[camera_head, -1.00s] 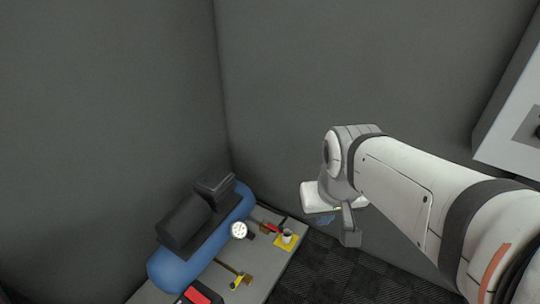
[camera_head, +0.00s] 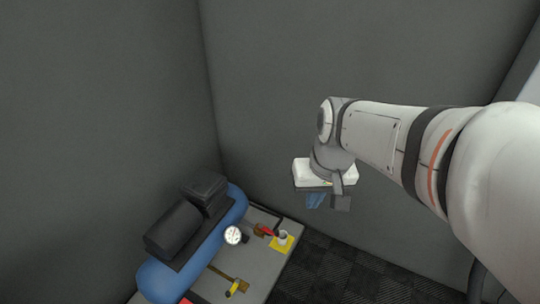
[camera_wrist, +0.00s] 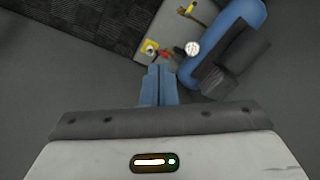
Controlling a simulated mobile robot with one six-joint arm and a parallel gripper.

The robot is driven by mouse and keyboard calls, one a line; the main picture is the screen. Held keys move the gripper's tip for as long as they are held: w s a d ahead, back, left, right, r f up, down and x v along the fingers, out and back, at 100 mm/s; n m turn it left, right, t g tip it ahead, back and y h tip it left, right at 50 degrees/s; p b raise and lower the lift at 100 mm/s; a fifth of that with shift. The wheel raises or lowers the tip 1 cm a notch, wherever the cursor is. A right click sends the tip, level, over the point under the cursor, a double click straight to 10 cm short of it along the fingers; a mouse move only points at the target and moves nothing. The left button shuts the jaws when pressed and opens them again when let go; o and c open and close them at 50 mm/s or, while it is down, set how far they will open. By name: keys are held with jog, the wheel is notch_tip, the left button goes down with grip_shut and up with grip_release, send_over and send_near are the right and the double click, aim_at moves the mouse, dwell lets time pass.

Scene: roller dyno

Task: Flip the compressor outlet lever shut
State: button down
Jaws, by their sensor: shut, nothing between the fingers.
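The blue compressor (camera_head: 205,245) with black top parts stands on a grey bench. A red lever (camera_head: 268,231) sits on a brass fitting near the gauge, and a yellow lever (camera_head: 233,287) sits on another brass fitting nearer the front. I cannot tell which is the outlet lever. In the wrist view, the red lever (camera_wrist: 164,54) shows just beyond my fingertips and the yellow lever (camera_wrist: 188,8) is at the top. My gripper (camera_head: 315,203) is shut and empty, up and to the right of the bench in the head view. It also shows in the wrist view (camera_wrist: 159,70).
A round white gauge (camera_head: 233,235) stands between compressor and levers. A small cup (camera_head: 283,236) sits on a yellow pad (camera_head: 282,246) beside the red lever. Grey walls close in behind. Dark floor (camera_head: 325,265) lies right of the bench.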

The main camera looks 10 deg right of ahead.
jog(key=w+d+f+m+g+y+b, duration=0.1)
jog(key=w+f+y+b, duration=0.55)
jog(key=w+f, duration=0.75)
jog(key=w+d+f+m+g+y+b, duration=0.1)
jog(key=w+f+y+b, duration=0.3)
jog(key=w+f+b, duration=0.95)
jog(key=w+d+f+m+t+y+b, duration=0.1)
jog(key=d+f+t+b, duration=0.1)
jog(key=f, duration=1.1)
jog(key=w+d+f+m+t+y+b, duration=0.1)
jog(key=d+f+t, duration=0.3)
jog(key=f, duration=0.9)
jog(key=w+d+f+m+t+y+b, duration=0.2)
jog(key=d+f, duration=0.4)
jog(key=f, duration=0.7)
jog(key=shift+t+b, duration=0.8)
jog(key=shift+b, duration=0.15)
jog(key=shift+f, duration=0.1)
jog(key=w+a+b, duration=0.2)
jog(key=a+b, duration=0.1)
jog(key=a, duration=0.8)
jog(key=shift+w+a, duration=0.2)
